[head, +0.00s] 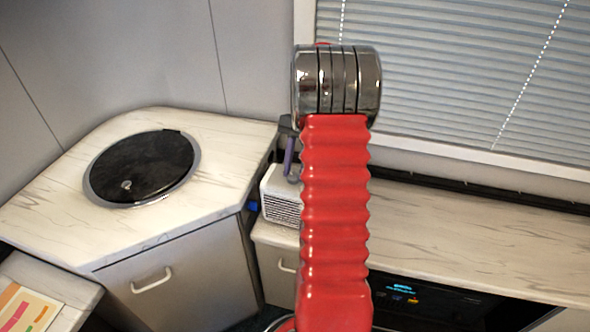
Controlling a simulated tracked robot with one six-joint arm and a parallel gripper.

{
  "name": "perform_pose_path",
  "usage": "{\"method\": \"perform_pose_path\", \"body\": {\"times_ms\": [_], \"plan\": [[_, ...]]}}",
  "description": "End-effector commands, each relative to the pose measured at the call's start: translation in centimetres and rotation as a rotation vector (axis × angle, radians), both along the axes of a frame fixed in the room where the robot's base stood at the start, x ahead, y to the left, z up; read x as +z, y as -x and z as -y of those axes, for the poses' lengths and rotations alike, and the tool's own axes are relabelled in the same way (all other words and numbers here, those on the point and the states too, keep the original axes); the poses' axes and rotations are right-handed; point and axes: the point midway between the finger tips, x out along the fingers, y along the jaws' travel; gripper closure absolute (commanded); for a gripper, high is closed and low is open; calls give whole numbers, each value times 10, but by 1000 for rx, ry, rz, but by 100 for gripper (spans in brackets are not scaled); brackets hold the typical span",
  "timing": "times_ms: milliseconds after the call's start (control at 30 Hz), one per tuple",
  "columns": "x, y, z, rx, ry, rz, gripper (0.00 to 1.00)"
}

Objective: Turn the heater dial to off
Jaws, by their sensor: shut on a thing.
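The heater is a small white box (281,186) with a slotted grille on its front, standing on the lower counter in the corner, partly behind my red-sleeved arm. My gripper (291,172) shows only in part, left of the arm, as a dark wrist piece and a slim purple-grey finger pointing down. Its tip meets the top of the heater. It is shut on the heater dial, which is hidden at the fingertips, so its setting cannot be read.
A marbled corner counter (235,190) with a round black-lidded sink (142,168) is at the left. A window with blinds (460,75) is behind. A long counter (450,235) runs right, clear on top, above a black appliance (400,295). Papers (28,308) lie at lower left.

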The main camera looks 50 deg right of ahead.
Motion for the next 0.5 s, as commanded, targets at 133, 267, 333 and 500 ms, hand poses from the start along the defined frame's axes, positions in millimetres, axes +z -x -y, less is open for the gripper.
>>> {"method": "perform_pose_path", "body": {"times_ms": [133,267,333,500], "plan": [[0,0,-1,0,-1,1,65],[0,0,0,0,-1,1,55],[0,0,0,0,-1,1,53],[0,0,0,-1,-1,0,53]]}}
